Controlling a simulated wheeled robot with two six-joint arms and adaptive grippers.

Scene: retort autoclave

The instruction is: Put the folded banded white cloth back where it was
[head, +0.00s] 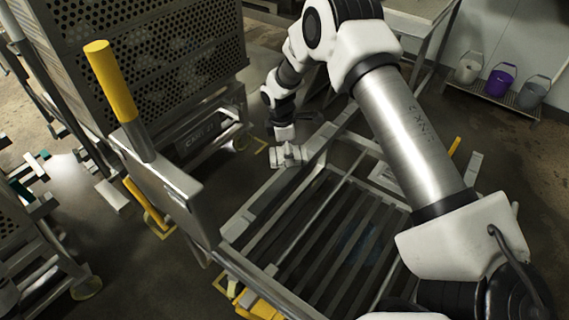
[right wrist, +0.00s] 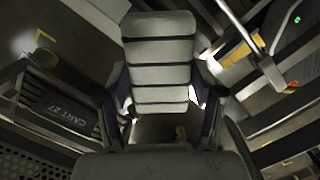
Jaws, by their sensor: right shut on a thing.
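The folded white cloth with dark bands (right wrist: 160,68) fills the middle of the right wrist view. My right gripper (right wrist: 160,103) is shut on it, with one finger on each side. In the head view the right arm reaches out from the right, and the gripper (head: 286,138) holds the cloth (head: 290,155) near the far end of the slatted metal frame. I cannot tell whether the cloth touches the frame. My left gripper is not in view.
The slatted frame (head: 243,221) lies below my right arm. A perforated metal cart (head: 150,40) stands at the back left, beside a yellow-topped post (head: 110,80). Several buckets, one purple (head: 501,80), sit on a rack at the back right. A metal table (head: 425,12) is behind the arm.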

